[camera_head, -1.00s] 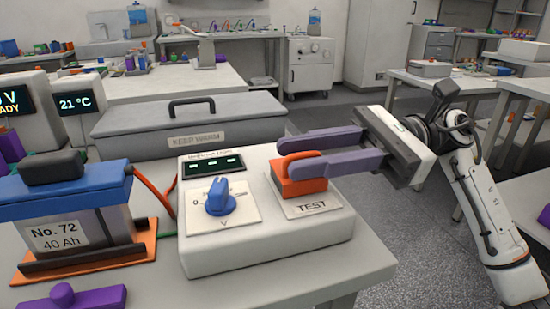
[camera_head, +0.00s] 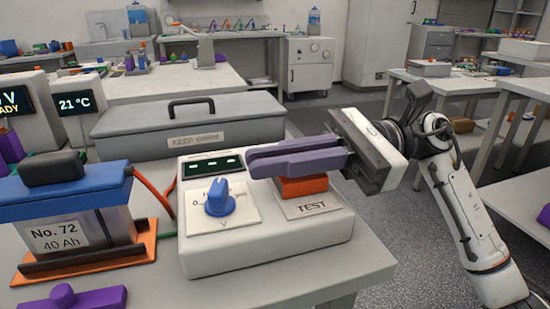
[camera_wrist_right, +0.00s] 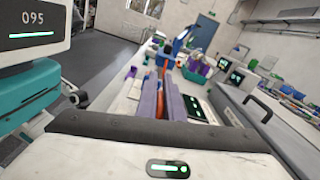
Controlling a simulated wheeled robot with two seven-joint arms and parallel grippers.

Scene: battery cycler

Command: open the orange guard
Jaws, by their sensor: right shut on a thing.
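The orange guard (camera_head: 303,187) sits on the TEST plate at the right of the white control box (camera_head: 250,255). It looks closed, its body low over the plate. My right gripper (camera_head: 252,163) reaches in from the right, its purple fingers across the guard's top. The fingers are shut on the guard's upper part, which they hide in the head view. In the right wrist view, a strip of the orange guard (camera_wrist_right: 161,104) shows between the two fingers. Whatever is under the guard is hidden. My left gripper is not in view.
A blue knob (camera_head: 219,199) stands left of the guard on the same box. A grey lidded KEEP WARM box (camera_head: 200,113) stands behind. A battery block marked No. 72 (camera_head: 75,230) is at the left.

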